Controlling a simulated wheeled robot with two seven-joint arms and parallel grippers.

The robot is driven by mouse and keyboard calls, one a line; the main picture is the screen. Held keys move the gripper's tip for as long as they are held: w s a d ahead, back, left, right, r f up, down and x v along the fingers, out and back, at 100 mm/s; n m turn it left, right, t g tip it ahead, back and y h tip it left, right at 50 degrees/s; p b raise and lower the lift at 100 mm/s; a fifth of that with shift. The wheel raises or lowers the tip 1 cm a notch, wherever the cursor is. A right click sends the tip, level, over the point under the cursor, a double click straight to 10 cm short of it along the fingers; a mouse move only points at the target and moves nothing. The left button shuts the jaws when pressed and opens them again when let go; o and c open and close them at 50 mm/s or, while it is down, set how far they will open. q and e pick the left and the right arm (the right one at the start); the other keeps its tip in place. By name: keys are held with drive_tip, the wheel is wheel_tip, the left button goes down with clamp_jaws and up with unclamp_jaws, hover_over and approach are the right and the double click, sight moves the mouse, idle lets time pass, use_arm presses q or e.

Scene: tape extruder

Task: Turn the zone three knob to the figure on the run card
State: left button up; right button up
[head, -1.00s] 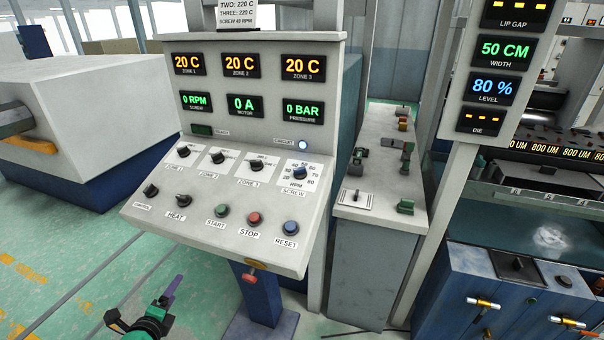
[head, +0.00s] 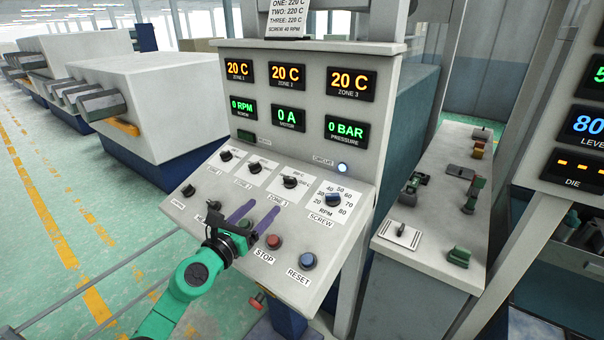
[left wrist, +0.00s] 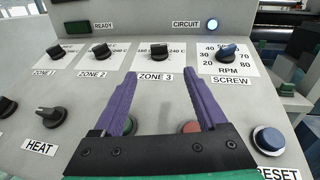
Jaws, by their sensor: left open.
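The zone three knob (head: 290,182) is a black knob on a white scale plate, third in the row on the sloped panel. In the left wrist view the knob (left wrist: 161,51) sits above the ZONE 3 label, with scale figures near 160 and 240 partly legible. The run card (head: 287,14) at the top reads ONE, TWO and THREE 220 C, and SCREW 40 RPM. My left gripper (head: 264,207) is open over the panel, its purple fingers pointing toward the zone three knob but short of it and empty. My right gripper is out of view.
Zone one (head: 226,156) and zone two (head: 254,167) knobs stand to the left, the blue screw knob (head: 333,199) to the right. STOP (head: 274,242) and RESET (head: 307,261) buttons sit below. The displays (head: 354,84) show 20 C for each zone.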

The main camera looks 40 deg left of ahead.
sight(288, 179)
use_arm(q)
drive_tip(key=shift+w+a+r+p, duration=0.25)
drive_tip(key=shift+w+r+p, duration=0.15)
drive_tip(key=shift+w+p, duration=0.25)
drive_tip(key=w, duration=0.2)
drive_tip(key=w+p, duration=0.1)
drive_tip(key=shift+w+a+r, duration=0.1)
drive_tip(key=shift+a+r, duration=0.2)
drive_tip(key=shift+a, duration=0.05)
drive_tip(key=w, duration=0.3)
drive_tip(key=w+a+f, duration=0.1)
drive_tip(key=w, duration=0.1)
drive_tip(key=shift+w, duration=0.1)
drive_tip(key=w, duration=0.3)
drive_tip(key=shift+a+f, duration=0.1)
drive_tip(key=shift+a, duration=0.1)
drive_tip(key=shift+w, duration=0.2)
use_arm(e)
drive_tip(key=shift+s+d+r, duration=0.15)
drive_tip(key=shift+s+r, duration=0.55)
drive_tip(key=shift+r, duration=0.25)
